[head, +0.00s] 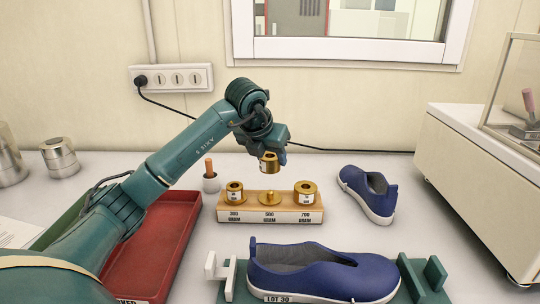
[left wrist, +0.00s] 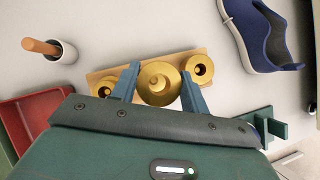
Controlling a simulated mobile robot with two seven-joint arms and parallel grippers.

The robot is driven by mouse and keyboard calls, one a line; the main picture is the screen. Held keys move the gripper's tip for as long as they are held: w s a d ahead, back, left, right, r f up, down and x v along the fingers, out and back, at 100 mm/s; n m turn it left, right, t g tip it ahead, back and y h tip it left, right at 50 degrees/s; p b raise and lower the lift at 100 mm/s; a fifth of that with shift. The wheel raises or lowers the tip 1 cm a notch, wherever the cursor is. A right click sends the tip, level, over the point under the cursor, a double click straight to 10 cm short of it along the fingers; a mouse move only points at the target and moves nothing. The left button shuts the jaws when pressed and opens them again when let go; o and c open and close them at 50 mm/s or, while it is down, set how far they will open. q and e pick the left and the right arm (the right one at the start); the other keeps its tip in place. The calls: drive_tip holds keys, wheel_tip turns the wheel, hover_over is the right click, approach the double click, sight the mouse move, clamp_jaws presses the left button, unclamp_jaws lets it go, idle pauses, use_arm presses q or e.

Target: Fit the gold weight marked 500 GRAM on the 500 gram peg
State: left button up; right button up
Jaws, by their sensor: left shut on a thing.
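My left gripper (head: 272,152) is shut on a gold weight (head: 269,163), held in the air above the middle of the wooden peg block (head: 268,198). In the left wrist view the held weight (left wrist: 158,84) sits between the two blue fingers, and its centre hole shows. The middle peg (head: 269,197), above the 500 GRAM label, is bare and gold. Gold weights sit on the 300 peg (head: 235,192) and the 700 peg (head: 305,192). The held weight's marking is too small to read. The gap to the peg is visible in the head view. My right gripper is not in view.
A blue shoe (head: 320,272) lies on a green fixture in front of the block. Another blue shoe (head: 368,194) stands at right. A red tray (head: 155,235) lies at left, and a small cup (head: 211,182) with a brown stick stands behind the block.

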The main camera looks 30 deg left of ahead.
sight(268, 168)
use_arm(q)
wheel_tip(268, 168, down, 2)
drive_tip(key=shift+f+b, duration=0.25)
drive_tip(key=shift+b, duration=0.55)
drive_tip(key=shift+f+b, duration=0.85)
drive_tip(key=shift+f, duration=0.45)
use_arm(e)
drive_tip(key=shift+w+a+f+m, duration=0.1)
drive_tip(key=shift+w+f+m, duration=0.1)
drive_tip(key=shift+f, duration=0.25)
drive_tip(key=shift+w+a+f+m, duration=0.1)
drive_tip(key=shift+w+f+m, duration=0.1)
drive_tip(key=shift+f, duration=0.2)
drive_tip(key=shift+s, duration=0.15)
